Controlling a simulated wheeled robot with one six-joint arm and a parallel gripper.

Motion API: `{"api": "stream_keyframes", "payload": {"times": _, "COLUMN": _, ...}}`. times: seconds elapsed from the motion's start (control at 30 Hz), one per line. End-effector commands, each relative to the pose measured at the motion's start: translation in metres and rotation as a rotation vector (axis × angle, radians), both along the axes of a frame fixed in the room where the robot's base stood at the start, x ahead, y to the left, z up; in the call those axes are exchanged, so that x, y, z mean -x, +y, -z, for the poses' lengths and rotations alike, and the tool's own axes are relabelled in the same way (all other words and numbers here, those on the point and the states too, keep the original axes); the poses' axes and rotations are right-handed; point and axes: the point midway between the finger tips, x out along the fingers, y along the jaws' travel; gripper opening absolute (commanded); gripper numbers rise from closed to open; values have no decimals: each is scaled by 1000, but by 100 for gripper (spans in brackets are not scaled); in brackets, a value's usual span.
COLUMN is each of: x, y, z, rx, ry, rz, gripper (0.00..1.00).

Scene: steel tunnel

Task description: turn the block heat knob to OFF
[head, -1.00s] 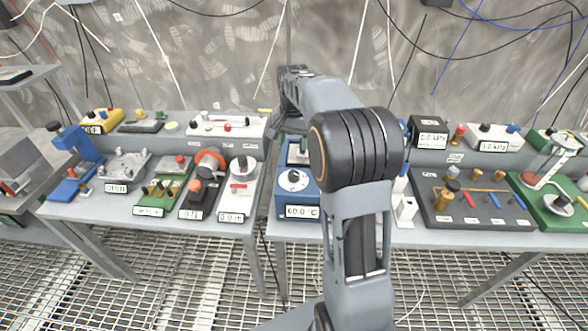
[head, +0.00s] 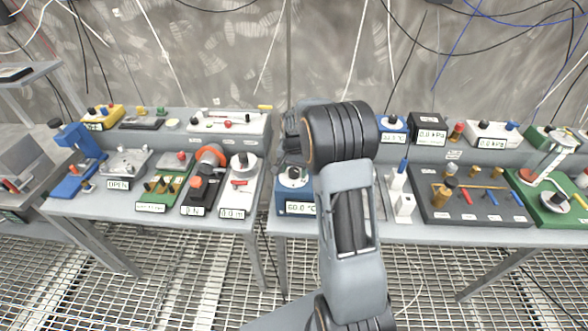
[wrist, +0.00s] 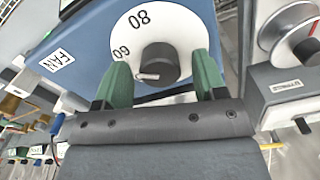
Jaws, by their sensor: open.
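The block heat unit is a blue box (head: 298,207) in the middle of the bench, with a 60.0 °C display. Its block heat knob (head: 294,173) is dark, on a white dial, partly hidden by my arm. In the head view my arm mostly hides the gripper.
A FAN label (wrist: 57,60) is on the blue face. A white device with a silver dial (wrist: 285,35) is close on the right in the wrist view. A white stand (head: 403,205) is right of the blue box. Left of it, past a gap, is a crowded bench (head: 110,205).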

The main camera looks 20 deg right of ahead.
Motion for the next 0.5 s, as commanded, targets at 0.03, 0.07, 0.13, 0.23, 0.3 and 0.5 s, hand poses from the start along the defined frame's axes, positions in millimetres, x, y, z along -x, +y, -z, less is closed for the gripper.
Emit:
{"api": "stream_keyframes", "payload": {"times": 0.03, "x": 0, "y": 0, "z": 1, "rx": -1, "ry": 1, "rz": 0, "gripper": 65}}
{"api": "stream_keyframes", "payload": {"times": 0.07, "x": 0, "y": 0, "z": 2, "rx": -1, "ry": 1, "rz": 0, "gripper": 65}}
{"api": "stream_keyframes", "payload": {"times": 0.13, "x": 0, "y": 0, "z": 2, "rx": 0, "ry": 0, "rz": 0, "gripper": 65}}
{"api": "stream_keyframes", "payload": {"times": 0.23, "x": 0, "y": 0, "z": 2, "rx": 0, "ry": 0, "rz": 0, "gripper": 65}}
{"api": "stream_keyframes", "payload": {"times": 0.3, "x": 0, "y": 0, "z": 2, "rx": 0, "ry": 0, "rz": 0, "gripper": 65}}
{"api": "stream_keyframes", "payload": {"times": 0.5, "x": 0, "y": 0, "z": 2, "rx": 0, "ry": 0, "rz": 0, "gripper": 46}}
